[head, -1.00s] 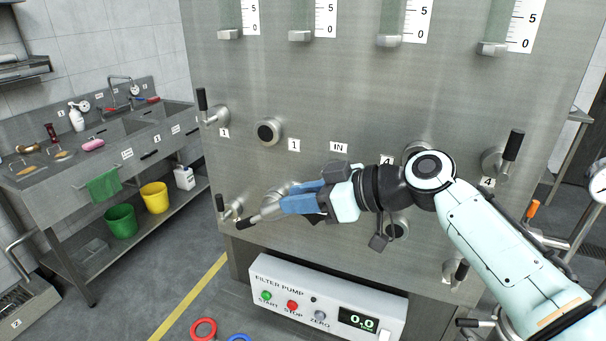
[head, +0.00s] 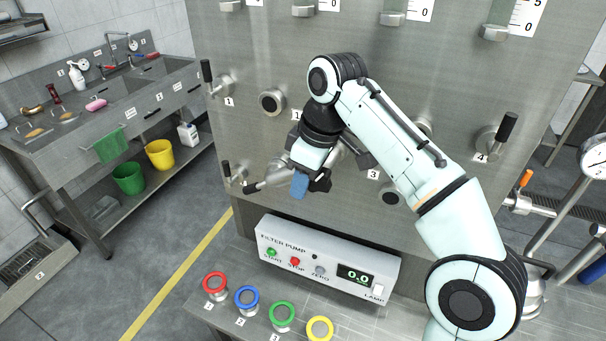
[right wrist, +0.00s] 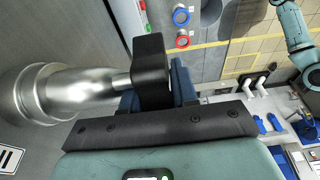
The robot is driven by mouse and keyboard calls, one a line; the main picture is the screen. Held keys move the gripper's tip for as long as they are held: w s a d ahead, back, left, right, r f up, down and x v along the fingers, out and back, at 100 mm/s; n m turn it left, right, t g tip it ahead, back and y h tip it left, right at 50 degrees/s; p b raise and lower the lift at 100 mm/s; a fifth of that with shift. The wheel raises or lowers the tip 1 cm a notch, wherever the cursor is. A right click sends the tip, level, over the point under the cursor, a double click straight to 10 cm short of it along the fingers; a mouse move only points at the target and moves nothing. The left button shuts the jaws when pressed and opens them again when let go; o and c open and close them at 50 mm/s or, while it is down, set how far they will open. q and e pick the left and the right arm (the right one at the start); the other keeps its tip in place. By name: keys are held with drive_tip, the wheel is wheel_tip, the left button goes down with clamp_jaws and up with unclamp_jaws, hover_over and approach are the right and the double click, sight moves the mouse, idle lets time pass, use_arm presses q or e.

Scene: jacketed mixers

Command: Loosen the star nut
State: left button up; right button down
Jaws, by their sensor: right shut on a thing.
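My right gripper (head: 301,184) is low in front of the steel panel, its blue fingers angled downward. In the right wrist view the gripper (right wrist: 157,88) is shut on a black handle (right wrist: 150,62). The handle sits on a thin metal stem from a round metal fitting (right wrist: 70,92) on the panel. In the head view my gripper and wrist hide most of this handle. I cannot make out a star-shaped nut in either view. My left gripper is not in view.
A filter pump box (head: 328,262) stands below the gripper. Coloured rings, including a red ring (head: 215,283), stand in front of it. A black-handled valve (head: 492,140) is at the panel's right. A sink bench (head: 95,115) is far left, with open floor between.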

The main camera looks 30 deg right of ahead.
drive_tip(key=shift+s+d+f+g+h, duration=0.1)
drive_tip(key=shift+f+g+h, duration=0.1)
drive_tip(key=shift+g+h, duration=0.9)
drive_tip(key=c, duration=1)
unclamp_jaws()
drive_tip(key=shift+s, duration=0.1)
drive_tip(key=shift+o, duration=0.2)
drive_tip(key=shift+f, duration=0.1)
